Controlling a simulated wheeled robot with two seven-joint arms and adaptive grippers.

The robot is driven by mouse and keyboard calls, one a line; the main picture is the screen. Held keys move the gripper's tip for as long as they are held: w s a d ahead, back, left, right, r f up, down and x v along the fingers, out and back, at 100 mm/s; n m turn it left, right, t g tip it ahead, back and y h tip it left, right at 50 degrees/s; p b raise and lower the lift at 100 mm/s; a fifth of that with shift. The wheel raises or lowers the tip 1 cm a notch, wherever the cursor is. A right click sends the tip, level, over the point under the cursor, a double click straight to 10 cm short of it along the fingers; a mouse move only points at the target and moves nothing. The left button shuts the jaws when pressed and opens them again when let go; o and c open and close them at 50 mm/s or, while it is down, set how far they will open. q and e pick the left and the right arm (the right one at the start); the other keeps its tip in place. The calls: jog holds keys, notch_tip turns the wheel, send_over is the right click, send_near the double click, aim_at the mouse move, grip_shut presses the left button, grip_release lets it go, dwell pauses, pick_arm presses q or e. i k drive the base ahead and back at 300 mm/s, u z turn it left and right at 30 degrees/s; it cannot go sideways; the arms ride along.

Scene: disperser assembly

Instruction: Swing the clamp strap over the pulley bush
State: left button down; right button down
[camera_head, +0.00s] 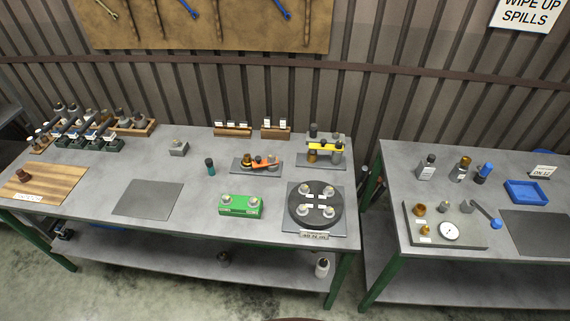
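No label shows which part is the clamp strap or the pulley bush. On a grey plate (238,168) at the middle of the left bench, an orange strap-like bar (266,165) lies beside brown, bush-like round parts (247,160). On another fixture at the back right of that bench, a yellow bar (324,147) lies across or against several upright cylinders, with a brown one (312,156) at its left end; contact is too small to tell. Neither of my grippers is in view.
The left bench holds a green box (240,211), a dark round turntable (299,209), a dark mat (148,197), a wooden board (72,181) and bottle racks. The right bench (400,152) holds a gauge plate with a blue-handled lever (486,213) and a blue tray (527,191). A gap separates the benches.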

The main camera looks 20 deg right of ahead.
aim_at(258, 162)
jog(key=z, duration=0.7)
jog(key=i, duration=0.4)
